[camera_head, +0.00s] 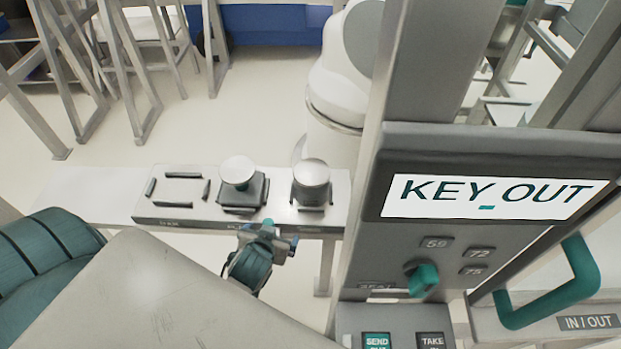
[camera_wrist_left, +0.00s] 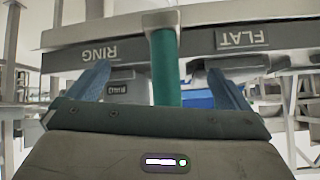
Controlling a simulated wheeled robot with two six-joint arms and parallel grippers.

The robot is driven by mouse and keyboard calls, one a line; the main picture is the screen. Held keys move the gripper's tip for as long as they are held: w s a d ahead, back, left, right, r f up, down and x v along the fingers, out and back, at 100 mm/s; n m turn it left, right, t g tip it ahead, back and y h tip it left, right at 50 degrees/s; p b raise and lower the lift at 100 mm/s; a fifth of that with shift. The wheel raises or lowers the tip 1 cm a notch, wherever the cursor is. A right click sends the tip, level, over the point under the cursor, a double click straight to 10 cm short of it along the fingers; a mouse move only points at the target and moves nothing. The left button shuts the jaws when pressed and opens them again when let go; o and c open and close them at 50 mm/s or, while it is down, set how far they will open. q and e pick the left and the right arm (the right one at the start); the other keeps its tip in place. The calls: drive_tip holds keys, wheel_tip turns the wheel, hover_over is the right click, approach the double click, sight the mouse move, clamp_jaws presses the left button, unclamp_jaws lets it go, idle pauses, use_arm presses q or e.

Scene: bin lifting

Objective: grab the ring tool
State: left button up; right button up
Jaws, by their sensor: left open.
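My left gripper (camera_head: 268,232) is at the front edge of the tool rack, between its middle and right stations, with its fingers apart. In the left wrist view, its two blue fingers (camera_wrist_left: 162,85) stand on either side of an upright green bar (camera_wrist_left: 165,68) with a grey cap. I see no clear contact with the bar and cannot tell which tool it belongs to. Beyond it, one rack label (camera_wrist_left: 86,53) reads RING and another (camera_wrist_left: 243,38) reads FLAT. A white-topped tool (camera_head: 238,170) sits in the middle station and a grey cylindrical one (camera_head: 311,180) in the right. My right gripper is out of view.
The rack (camera_head: 145,222) lies on a light bench (camera_head: 75,190); its left station is empty. A grey control post with a KEY OUT screen (camera_head: 490,197), a green knob (camera_head: 423,279) and a green IN/OUT handle (camera_head: 585,270) stands close at the right. Open floor lies behind the bench.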

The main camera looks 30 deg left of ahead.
sight(307, 184)
use_arm(q)
drive_tip(key=w+d+r+t, duration=0.1)
drive_tip(key=w+r+t, duration=0.1)
drive_tip(key=w+d+r+t, duration=0.1)
drive_tip(key=w+r+t, duration=0.1)
drive_tip(key=w, duration=0.1)
drive_tip(key=w+d+r+t, duration=0.1)
drive_tip(key=w+r+t, duration=0.1)
drive_tip(key=w+r, duration=0.1)
drive_tip(key=shift+w+d+n+y, duration=0.1)
drive_tip(key=shift+d+n+y, duration=0.2)
drive_tip(key=shift+n, duration=0.1)
drive_tip(key=p+x, duration=0.1)
drive_tip(key=x, duration=0.4)
drive_tip(key=shift+w+d, duration=0.1)
drive_tip(key=shift+w, duration=0.4)
drive_tip(key=shift+w+p, duration=0.35)
drive_tip(key=shift+p, duration=0.15)
drive_tip(key=p+x, duration=0.1)
drive_tip(key=x, duration=0.3)
drive_tip(key=shift+w+f, duration=0.2)
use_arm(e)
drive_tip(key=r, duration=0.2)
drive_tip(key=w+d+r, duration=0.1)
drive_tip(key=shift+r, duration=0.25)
use_arm(q)
drive_tip(key=c, duration=1.3)
